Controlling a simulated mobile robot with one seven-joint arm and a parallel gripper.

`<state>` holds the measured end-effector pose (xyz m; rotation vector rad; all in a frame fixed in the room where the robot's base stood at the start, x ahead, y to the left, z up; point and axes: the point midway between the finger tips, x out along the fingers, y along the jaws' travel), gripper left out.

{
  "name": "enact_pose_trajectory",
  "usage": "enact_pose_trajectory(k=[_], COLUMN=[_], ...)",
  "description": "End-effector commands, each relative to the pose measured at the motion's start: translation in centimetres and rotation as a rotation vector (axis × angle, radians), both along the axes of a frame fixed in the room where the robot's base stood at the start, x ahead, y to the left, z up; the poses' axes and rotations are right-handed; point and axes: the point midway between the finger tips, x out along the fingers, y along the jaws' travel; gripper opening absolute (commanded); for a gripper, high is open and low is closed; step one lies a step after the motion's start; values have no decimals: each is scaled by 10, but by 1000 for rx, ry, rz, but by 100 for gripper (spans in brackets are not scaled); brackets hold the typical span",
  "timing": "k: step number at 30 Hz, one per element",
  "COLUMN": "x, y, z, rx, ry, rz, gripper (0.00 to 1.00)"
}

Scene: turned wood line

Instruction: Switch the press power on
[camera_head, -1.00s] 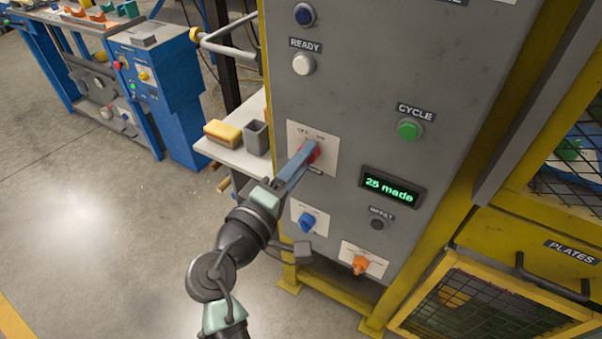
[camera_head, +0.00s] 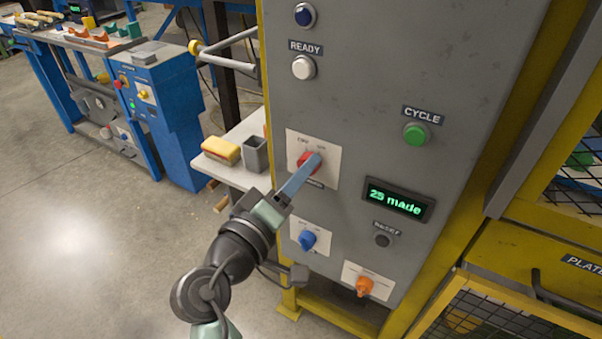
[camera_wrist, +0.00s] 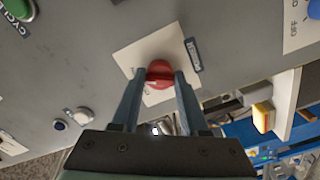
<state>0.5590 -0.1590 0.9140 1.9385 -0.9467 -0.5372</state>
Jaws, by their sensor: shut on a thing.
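The press's red rotary power switch (camera_head: 306,159) sits on a white plate (camera_head: 326,144) on the grey control panel. It also shows in the wrist view as a red knob (camera_wrist: 160,74) between my fingertips. My gripper (camera_head: 314,163) is shut on this red knob, one finger on each side of it. The marks on the plate are too small to read surely. In the head view, my finger hides part of the knob, so its exact angle is hard to tell.
The grey panel (camera_head: 375,60) also bears a green cycle button (camera_head: 415,133), a white ready button (camera_head: 303,67), a green-lit display (camera_head: 396,199), a blue knob (camera_head: 308,239) and an orange knob (camera_head: 364,286).

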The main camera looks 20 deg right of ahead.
Motion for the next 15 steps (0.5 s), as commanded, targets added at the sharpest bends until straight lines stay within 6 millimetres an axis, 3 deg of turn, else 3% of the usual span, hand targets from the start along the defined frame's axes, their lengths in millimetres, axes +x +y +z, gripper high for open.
enact_pose_trajectory(k=[3, 4, 9, 15], x=[0, 0, 0, 0], y=[0, 0, 0, 0], z=[-1, -1, 0, 0], rx=[3, 3, 1, 1], ry=[-1, -1, 0, 1], rz=[1, 1, 1, 1], gripper=[0, 46, 74, 74])
